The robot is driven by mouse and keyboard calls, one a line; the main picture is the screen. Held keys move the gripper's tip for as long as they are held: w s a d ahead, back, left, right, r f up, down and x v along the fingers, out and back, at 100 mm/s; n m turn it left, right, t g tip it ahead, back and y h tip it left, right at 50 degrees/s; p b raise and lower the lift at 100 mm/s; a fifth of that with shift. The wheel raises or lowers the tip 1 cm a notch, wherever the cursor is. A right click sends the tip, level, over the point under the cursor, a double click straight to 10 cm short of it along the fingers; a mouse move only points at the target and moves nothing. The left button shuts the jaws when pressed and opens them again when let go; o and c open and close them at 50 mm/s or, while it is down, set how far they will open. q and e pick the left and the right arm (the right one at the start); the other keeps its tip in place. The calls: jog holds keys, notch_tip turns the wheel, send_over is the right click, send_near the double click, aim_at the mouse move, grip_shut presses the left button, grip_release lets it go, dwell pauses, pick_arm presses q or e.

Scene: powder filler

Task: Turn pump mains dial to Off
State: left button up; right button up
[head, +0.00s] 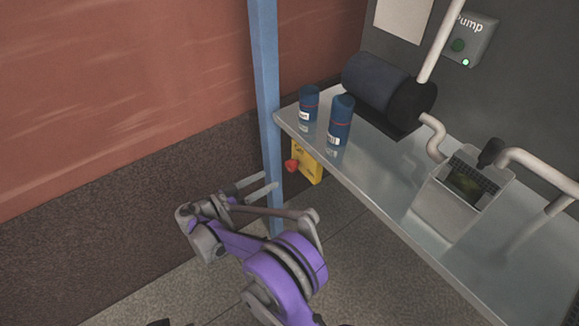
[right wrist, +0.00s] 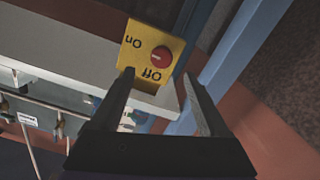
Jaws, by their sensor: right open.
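The pump mains dial is a round red knob (right wrist: 161,56) on a yellow plate (right wrist: 136,46) marked On and Off. In the right wrist view the plate is turned over, with Off below the knob and On to its left. I cannot tell surely which word the knob points to. In the head view the red knob (head: 291,166) and yellow plate (head: 309,166) sit below the table's edge, beside the blue post. My right gripper (head: 270,182) is open and empty, left of the knob and apart from it. In the right wrist view its fingers (right wrist: 157,73) point toward the knob. My left gripper is not in view.
A blue post (head: 266,90) stands close to the gripper. The metal table (head: 385,195) holds two blue bottles (head: 340,120), a dark cylindrical motor (head: 385,85) and a white device (head: 450,200). A grey Pump box (head: 474,38) with a lit green light hangs on the wall.

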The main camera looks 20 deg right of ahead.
aim_at(288, 168)
jog(key=b+x, duration=0.1)
jog(key=x, duration=0.9)
jog(key=shift+w, duration=0.2)
grip_shut()
